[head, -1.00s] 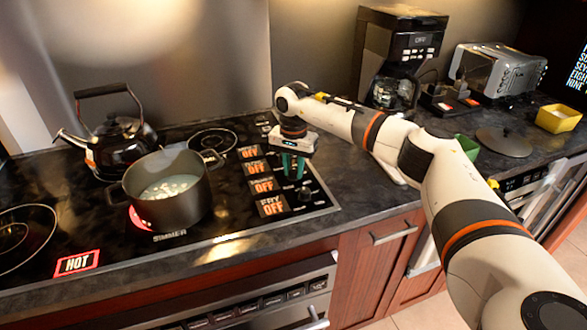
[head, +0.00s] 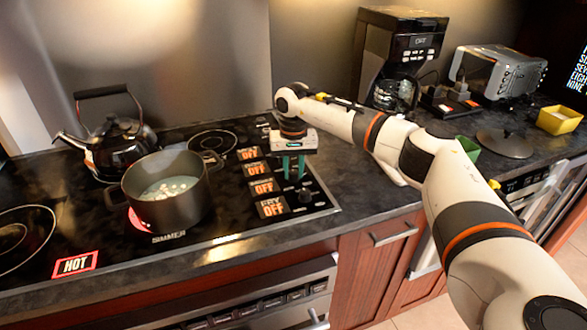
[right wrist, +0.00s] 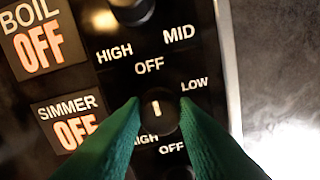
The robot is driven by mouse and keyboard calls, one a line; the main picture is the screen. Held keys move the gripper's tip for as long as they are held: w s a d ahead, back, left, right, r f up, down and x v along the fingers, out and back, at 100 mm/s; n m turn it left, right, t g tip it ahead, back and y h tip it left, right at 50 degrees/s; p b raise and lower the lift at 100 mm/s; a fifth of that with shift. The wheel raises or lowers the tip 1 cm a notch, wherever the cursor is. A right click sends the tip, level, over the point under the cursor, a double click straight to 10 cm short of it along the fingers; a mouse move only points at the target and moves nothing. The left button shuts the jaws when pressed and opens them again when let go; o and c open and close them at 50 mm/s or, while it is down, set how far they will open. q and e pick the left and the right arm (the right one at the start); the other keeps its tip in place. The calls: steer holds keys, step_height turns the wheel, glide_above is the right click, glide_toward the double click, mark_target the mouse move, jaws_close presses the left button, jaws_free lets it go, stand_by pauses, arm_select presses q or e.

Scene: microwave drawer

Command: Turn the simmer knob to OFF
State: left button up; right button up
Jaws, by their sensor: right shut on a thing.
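The simmer knob (right wrist: 157,111) is dark and round with a short white mark, beside the SIMMER panel (right wrist: 70,122), which reads OFF. My right gripper (right wrist: 158,104) has its two green fingers around the knob, one on each side, shut on it. My left gripper is not in view.
A dark pot (head: 170,190) with pale contents sits on a red-glowing burner marked SIMMER. A black kettle (head: 118,148) stands behind it. A HOT panel (head: 75,264) is lit. Another knob (head: 304,195) is close to the fingers. The BOIL panel (right wrist: 42,45) reads OFF.

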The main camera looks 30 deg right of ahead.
mark_target(294, 172)
steer(key=shift+r, duration=0.15)
steer(key=o, duration=1)
step_height(294, 172, up, 12)
steer(key=shift+f+b, duration=0.1)
steer(key=shift+b, duration=0.65)
